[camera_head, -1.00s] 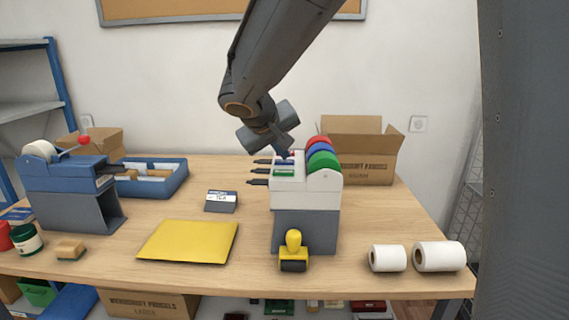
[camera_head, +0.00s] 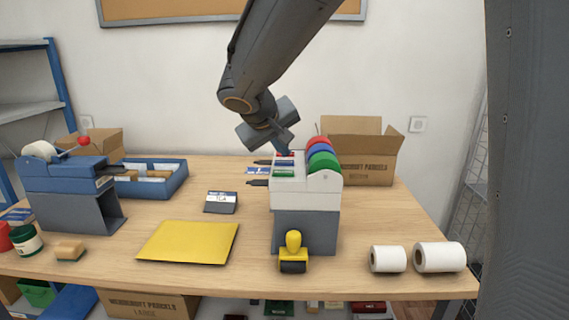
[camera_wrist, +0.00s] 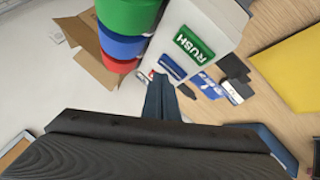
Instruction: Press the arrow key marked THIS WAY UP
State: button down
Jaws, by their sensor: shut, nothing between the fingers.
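The label dispenser (camera_head: 306,200) is a pale housing on a grey stand, with red, blue and green rolls. Its top has red (camera_head: 284,154), blue (camera_head: 284,163) and green (camera_head: 283,173) keys. In the wrist view the green key (camera_wrist: 194,46) reads RUSH; the blue key (camera_wrist: 172,67) is too small to read. A blue-and-white label (camera_head: 257,170) sticks out at the middle outlet, also in the wrist view (camera_wrist: 207,85). My gripper (camera_head: 284,150) is shut and empty, its tips just above the far end of the key row, by the red key. Contact cannot be judged.
A yellow-handled stamp (camera_head: 293,252) stands before the dispenser, a yellow envelope (camera_head: 190,242) lies left of it. White rolls (camera_head: 440,257) lie at right; an open carton (camera_head: 357,155) stands behind.

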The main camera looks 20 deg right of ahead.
aim_at(283, 164)
notch_tip(283, 164, up, 6)
jog(key=p, duration=0.3)
dwell(0.4)
